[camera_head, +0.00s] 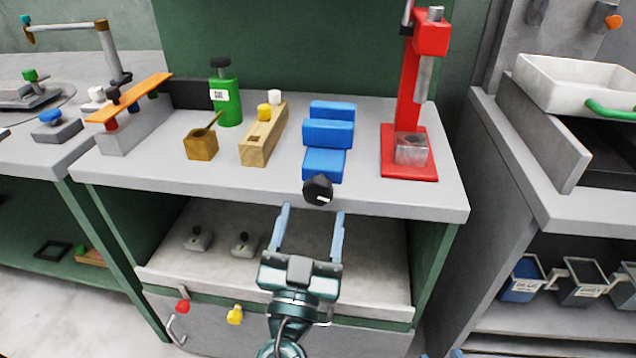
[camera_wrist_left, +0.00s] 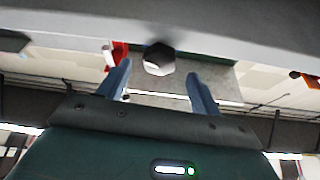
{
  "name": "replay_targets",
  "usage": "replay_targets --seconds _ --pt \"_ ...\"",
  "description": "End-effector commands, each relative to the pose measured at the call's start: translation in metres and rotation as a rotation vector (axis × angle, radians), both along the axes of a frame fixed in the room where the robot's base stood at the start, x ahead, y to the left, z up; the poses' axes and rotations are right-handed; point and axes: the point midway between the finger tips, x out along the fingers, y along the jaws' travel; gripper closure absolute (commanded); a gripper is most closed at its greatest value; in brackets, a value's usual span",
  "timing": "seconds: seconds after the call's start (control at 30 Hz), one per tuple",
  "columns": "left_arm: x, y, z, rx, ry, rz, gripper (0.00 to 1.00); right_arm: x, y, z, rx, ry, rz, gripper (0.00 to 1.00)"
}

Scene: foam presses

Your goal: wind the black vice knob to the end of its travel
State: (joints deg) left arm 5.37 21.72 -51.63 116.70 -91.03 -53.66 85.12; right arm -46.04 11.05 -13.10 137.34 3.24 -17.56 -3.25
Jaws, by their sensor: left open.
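The blue vice (camera_head: 326,133) stands on the grey bench, with its black knob (camera_head: 318,189) at the front, over the bench's front edge. The knob is faceted and carries a small white mark. My left gripper (camera_head: 313,208) is open and empty, its two blue-grey fingers pointing at the knob from the front. In the left wrist view the knob (camera_wrist_left: 159,59) shows ahead, between and beyond the fingertips (camera_wrist_left: 160,70). The fingers look apart from the knob.
A red press (camera_head: 407,120) stands right of the vice. Below the bench top (camera_head: 400,199) is an open shelf (camera_head: 366,276) with small knobbed pieces.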

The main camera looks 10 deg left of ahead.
Motion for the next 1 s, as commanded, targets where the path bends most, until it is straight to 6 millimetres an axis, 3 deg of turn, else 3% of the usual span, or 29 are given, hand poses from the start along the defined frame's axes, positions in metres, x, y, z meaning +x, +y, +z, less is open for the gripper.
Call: replay_targets --seconds 0.1,0.3,0.7,1.0 --pt "0.023 -0.001 0.013 0.000 -0.002 0.000 0.35 -0.001 -0.003 0.010 0.014 -0.002 -0.013 0.64" --pt "0.046 -0.001 0.020 0.001 -0.001 -0.001 0.35 -0.004 -0.005 0.016 0.032 -0.005 -0.023 0.64" --pt "0.053 -0.002 0.021 0.001 0.001 -0.002 0.35 -0.004 -0.006 0.017 0.037 -0.006 -0.028 0.64" --pt "0.053 -0.002 0.021 0.001 0.001 -0.002 0.59 -0.004 -0.007 0.017 0.037 -0.006 -0.030 0.64"
